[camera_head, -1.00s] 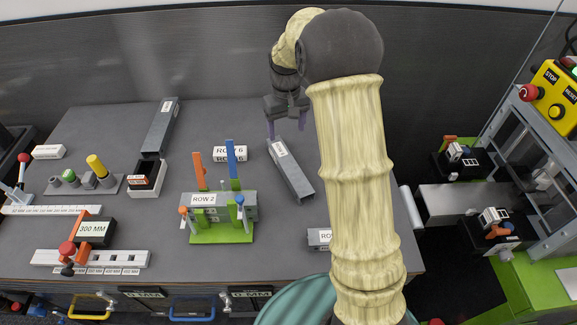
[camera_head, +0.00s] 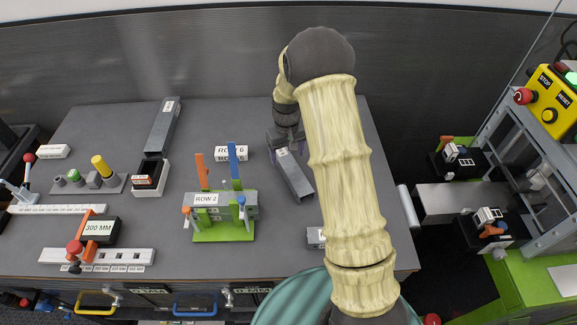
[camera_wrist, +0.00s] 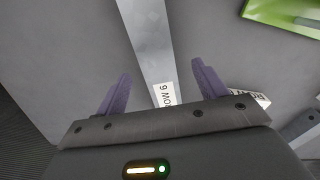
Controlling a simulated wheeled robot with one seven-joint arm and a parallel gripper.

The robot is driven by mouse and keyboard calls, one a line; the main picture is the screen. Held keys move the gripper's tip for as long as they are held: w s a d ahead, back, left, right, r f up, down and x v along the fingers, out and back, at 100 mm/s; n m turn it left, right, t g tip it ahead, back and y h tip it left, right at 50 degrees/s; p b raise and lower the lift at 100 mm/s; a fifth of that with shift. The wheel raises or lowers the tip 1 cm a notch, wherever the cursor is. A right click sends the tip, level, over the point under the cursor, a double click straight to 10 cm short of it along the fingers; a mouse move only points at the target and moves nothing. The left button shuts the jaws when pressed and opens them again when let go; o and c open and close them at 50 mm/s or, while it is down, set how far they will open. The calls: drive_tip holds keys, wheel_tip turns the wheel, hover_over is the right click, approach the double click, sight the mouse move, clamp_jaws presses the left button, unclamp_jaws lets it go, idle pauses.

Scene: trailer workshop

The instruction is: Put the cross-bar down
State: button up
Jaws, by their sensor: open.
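The cross-bar, a grey rectangular bar (camera_head: 297,178), lies on the bench to the right of the green fixture, with a white label at its far end. My gripper (camera_head: 288,153) is over that far end. In the wrist view the bar (camera_wrist: 148,40) runs between the two purple fingers of my gripper (camera_wrist: 163,86), with its "ROW 6" label near the fingertips. The fingers are spread, with a gap on each side of the bar. Whether they reach down beside it cannot be told.
A green fixture (camera_head: 222,232) with orange and blue uprights and a "ROW 2" bar stands left of the cross-bar. A white "ROW 6" block (camera_head: 231,154) lies behind it. Another grey bar (camera_head: 163,128) lies farther left. A small grey block (camera_head: 315,237) is near the front edge.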

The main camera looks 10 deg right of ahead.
sight(289, 163)
drive_tip(key=shift+d+f+p, duration=0.2)
drive_tip(key=shift+f+p, duration=1.1)
drive_tip(key=shift+f, duration=1.25)
drive_tip(key=c, duration=1.3)
drive_tip(key=shift+o, duration=0.2)
drive_tip(key=shift+r, duration=0.1)
wheel_tip(289, 163, up, 10)
drive_tip(key=b, duration=0.3)
